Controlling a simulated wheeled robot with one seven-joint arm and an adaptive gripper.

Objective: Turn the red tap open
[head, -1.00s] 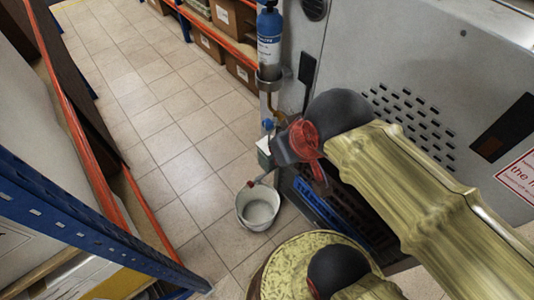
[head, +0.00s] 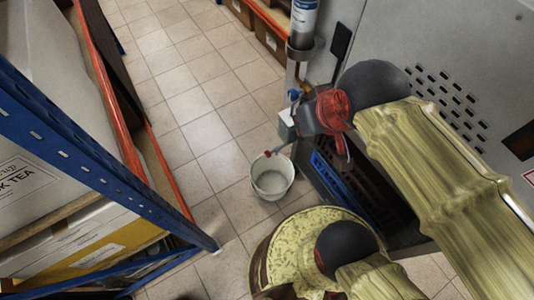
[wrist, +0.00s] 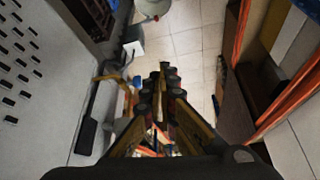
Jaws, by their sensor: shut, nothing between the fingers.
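A blue fitting (head: 294,95) sits on the pipe behind the gripper, above a small white box (head: 287,125).
A white bucket (head: 272,190) stands on the tiled floor below. A gas bottle (head: 304,18) hangs on the pipe by a grey machine (head: 385,30). A blue-orange rack (head: 90,150) stands on the left. The aisle (head: 185,100) is clear.

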